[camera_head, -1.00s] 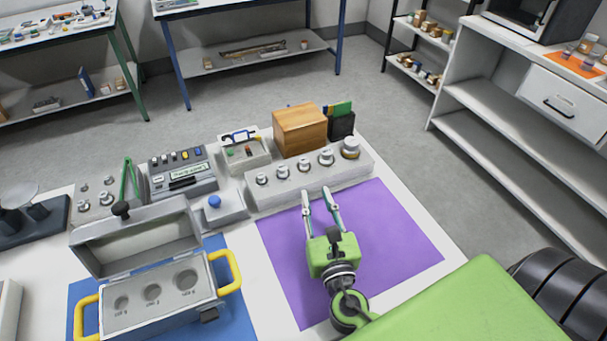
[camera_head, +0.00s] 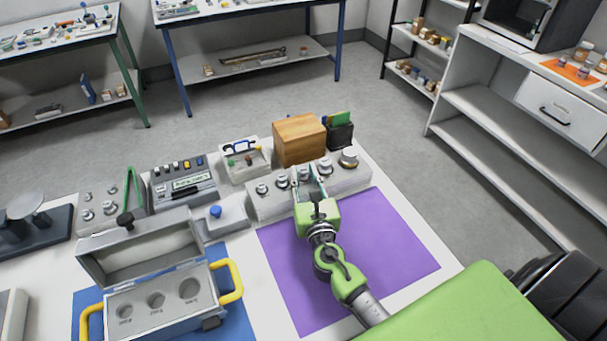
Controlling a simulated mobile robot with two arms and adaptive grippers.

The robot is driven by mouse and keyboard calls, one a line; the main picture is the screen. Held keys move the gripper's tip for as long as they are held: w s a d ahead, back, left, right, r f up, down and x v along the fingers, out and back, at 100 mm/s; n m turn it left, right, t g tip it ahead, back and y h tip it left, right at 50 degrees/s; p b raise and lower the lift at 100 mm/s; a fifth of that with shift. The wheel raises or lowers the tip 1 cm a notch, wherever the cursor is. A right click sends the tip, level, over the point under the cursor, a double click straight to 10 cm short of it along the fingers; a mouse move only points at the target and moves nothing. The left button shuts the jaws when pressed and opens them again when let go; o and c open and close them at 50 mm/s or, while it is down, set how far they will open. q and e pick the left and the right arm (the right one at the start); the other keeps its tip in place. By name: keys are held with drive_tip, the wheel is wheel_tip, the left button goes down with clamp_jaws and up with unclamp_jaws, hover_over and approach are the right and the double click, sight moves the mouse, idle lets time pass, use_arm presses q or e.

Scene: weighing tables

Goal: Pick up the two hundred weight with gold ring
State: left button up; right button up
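A row of several silver knobbed weights stands on a pale rack (camera_head: 345,185) in the camera_head view. The middle weight (camera_head: 304,173) is partly hidden by my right gripper (camera_head: 308,180), whose open fingers reach up to either side of it; whether they touch it I cannot tell. The weight at the right end (camera_head: 349,158) is the largest and shows a gold-brown band. The neighbouring weight (camera_head: 325,166) stands just right of the fingers. Two smaller weights stand to the left. Number marks and thin rings are too small to read. My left gripper is out of view.
A wooden block (camera_head: 299,139) and a dark holder (camera_head: 340,134) stand behind the rack. The purple mat (camera_head: 385,240) in front is clear apart from my arm. An open grey case (camera_head: 160,290) with yellow handles and a blue-knobbed box (camera_head: 222,220) lie left.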

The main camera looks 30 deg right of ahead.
drive_tip(key=shift+x, duration=1)
drive_tip(key=shift+f, duration=0.1)
drive_tip(key=shift+c, duration=0.3)
clamp_jaws()
